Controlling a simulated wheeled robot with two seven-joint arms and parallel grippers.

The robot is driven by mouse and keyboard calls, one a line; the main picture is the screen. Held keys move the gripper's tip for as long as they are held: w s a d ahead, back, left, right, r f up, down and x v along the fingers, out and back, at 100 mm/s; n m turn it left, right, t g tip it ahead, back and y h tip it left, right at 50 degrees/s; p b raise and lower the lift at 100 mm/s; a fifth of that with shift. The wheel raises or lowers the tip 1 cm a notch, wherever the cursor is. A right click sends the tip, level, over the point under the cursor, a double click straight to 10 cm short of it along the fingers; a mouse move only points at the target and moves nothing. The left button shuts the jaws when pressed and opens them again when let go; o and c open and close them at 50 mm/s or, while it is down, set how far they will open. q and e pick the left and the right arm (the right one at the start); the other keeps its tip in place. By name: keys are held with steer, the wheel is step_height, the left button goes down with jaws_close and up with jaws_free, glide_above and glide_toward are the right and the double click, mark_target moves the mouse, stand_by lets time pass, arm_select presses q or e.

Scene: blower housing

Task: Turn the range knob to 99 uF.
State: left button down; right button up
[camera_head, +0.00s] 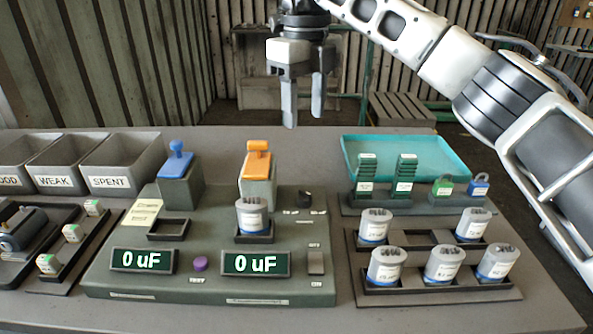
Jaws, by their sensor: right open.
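The black range knob (305,198) sits at the back right of the green-grey tester panel (210,291). Small labels stand in front of it, but they are too small to read, and I cannot tell which one it points to. My left gripper is not in view.
An orange-handled block (257,167) and a capacitor in a socket (252,215) stand left of the knob. A blue-handled block (177,164) is farther left. A capacitor rack (440,294) and teal tray (440,154) lie right. Bins (116,182) stand at the left.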

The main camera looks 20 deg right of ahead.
mark_target(305, 191)
steer(key=f, duration=1.5)
steer(key=shift+s, duration=0.4)
steer(key=c, duration=1)
